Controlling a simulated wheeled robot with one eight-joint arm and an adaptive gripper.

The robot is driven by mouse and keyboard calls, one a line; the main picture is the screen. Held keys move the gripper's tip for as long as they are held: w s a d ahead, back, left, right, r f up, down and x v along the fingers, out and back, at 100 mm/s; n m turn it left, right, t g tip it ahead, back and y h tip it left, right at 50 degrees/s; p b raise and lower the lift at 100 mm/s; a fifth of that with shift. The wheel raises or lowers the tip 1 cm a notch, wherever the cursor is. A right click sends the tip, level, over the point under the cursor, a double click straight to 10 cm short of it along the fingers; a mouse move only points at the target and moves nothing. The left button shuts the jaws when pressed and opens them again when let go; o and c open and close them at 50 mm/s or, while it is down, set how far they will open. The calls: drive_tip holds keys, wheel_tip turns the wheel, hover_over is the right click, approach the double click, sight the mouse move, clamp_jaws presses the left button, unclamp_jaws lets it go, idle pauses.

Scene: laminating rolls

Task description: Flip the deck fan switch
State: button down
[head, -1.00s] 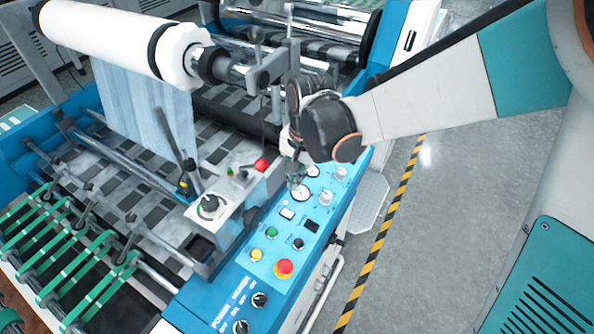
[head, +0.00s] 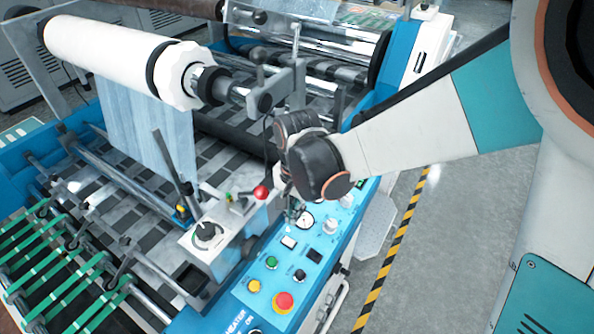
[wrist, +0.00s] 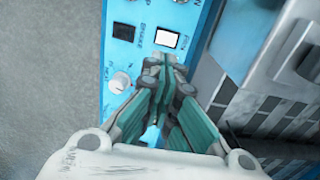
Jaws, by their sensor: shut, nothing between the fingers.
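The fan switch is a small white rocker (head: 289,242) on the blue control panel, beside a black rocker. In the wrist view the white rocker (wrist: 167,38) has lettering next to it that seems to read "FAN". My gripper (head: 293,218) is above the panel near the round gauge, just behind the white rocker. In the wrist view my gripper's fingertips (wrist: 165,62) are together, with nothing between them, just below the white rocker in the picture. I cannot tell whether they touch the panel. The rocker's tilt is too small to read.
The black rocker, seemingly labelled "BRAKE" (wrist: 124,31), and a white knob (wrist: 120,82) are close by. A red emergency button (head: 284,302), a yellow button (head: 253,286) and a green button (head: 271,262) lie nearer. A red-knobbed lever (head: 260,192) stands left of my gripper.

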sight(289, 242)
wheel_tip(289, 242, down, 10)
drive_tip(key=b, duration=0.5)
drive_tip(key=shift+w+a+r+b, duration=0.1)
drive_tip(key=shift+r+b, duration=0.1)
drive_tip(key=shift+b, duration=0.1)
